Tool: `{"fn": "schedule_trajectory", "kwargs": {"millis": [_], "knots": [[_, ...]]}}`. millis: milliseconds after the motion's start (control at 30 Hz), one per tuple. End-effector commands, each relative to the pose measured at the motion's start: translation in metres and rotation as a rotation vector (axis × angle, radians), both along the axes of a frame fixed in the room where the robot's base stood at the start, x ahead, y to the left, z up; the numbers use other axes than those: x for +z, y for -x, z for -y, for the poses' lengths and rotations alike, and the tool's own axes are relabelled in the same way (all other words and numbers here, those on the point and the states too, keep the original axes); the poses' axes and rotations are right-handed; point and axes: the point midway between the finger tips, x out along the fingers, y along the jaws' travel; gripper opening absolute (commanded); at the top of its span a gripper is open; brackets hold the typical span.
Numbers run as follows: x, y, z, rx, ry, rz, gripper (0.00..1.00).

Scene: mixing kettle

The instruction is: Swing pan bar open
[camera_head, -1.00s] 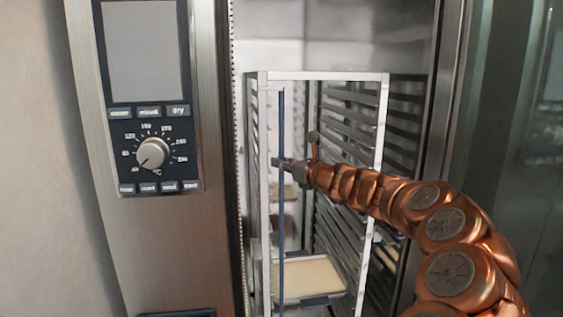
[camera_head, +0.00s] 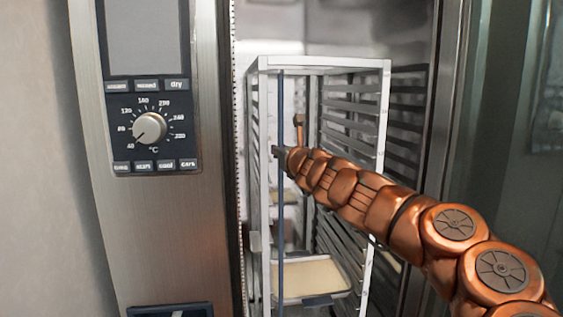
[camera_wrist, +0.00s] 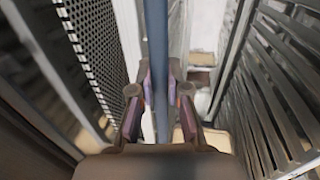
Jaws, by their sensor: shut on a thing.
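The pan bar (camera_head: 281,225) is a thin dark blue upright bar on the front left side of the white rack frame (camera_head: 330,64) inside the oven. In the wrist view the bar (camera_wrist: 157,40) runs upright between my two fingers. My gripper (camera_head: 279,152) is at the bar, a little above the middle of its visible length. In the wrist view my gripper (camera_wrist: 160,90) is shut on the bar, one finger on each side. In the head view my fingertips are small and partly hidden by my wrist.
A control panel with a dial (camera_head: 149,128) is on the left. A tray with pale contents (camera_head: 308,278) sits low in the rack. Slatted rails (camera_head: 350,125) line the rack's right side. A glass door (camera_head: 510,130) is at the right edge.

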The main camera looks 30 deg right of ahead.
Motion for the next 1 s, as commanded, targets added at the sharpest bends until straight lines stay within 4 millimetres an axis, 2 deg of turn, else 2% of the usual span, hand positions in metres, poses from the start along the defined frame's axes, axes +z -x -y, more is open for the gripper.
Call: {"fn": "schedule_trajectory", "kwargs": {"millis": [567, 1000], "knots": [[-0.004, 0.004, -0.015, -0.220, 0.004, 0.003, 0.00], [-0.002, 0.007, -0.027, -0.478, 0.005, 0.002, 0.00]]}}
